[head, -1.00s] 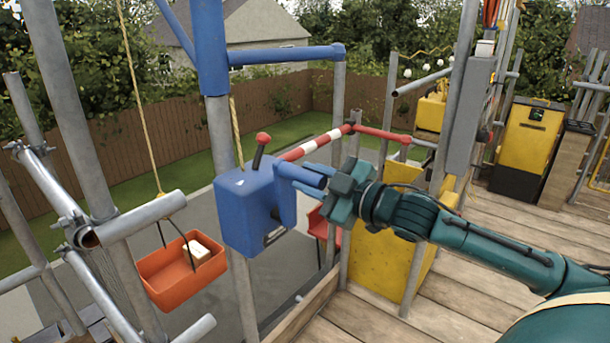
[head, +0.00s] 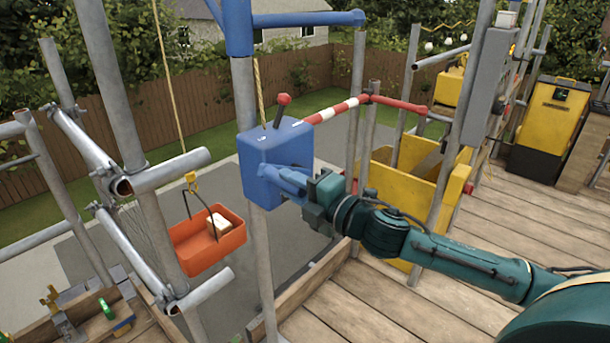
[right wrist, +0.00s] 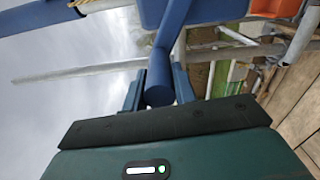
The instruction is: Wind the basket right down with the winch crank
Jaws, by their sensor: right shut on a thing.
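The blue winch box (head: 270,150) is fixed to an upright pole, with a red-knobbed lever (head: 281,108) on top. My right gripper (head: 310,195) is shut on the blue crank handle (head: 288,180) at the box's front. In the right wrist view the round handle (right wrist: 158,85) sits between the two fingers. The orange basket (head: 212,250) hangs from a yellow hook (head: 191,180) on a rope, below a short scaffold tube, with a pale block (head: 218,224) in it. It hangs free, apart from the ground. My left gripper is not in view.
Scaffold tubes (head: 172,170) stand around the rope and basket. A red and white barrier bar (head: 340,110) runs right of the winch. A yellow chute-like box (head: 410,175) stands behind my right arm. Plank decking (head: 400,305) lies at the right, with grey paving beyond its edge.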

